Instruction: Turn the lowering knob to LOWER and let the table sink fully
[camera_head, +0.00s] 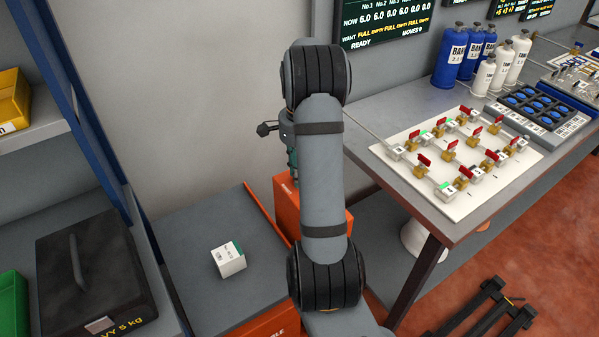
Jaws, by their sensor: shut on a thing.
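The lift table's grey top (203,299) is at the lower middle, with an orange front below it. A small white and green box (228,260) stands on the top. An orange housing (285,198) rises at the table's right back edge, partly behind my arm. My gripper (294,178) points down at this housing, with its fingers mostly hidden behind my arm. It is shut on what seems to be the lowering knob. The knob and its LOWER marking are hidden, so its turn cannot be read.
A grey bench on the right bears a white valve board (458,205), blue and white bottles (452,55) and a blue-celled tray (540,105). On the left, a shelf holds a heavy black case (90,270), a yellow bin (12,100) and a green bin (10,305).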

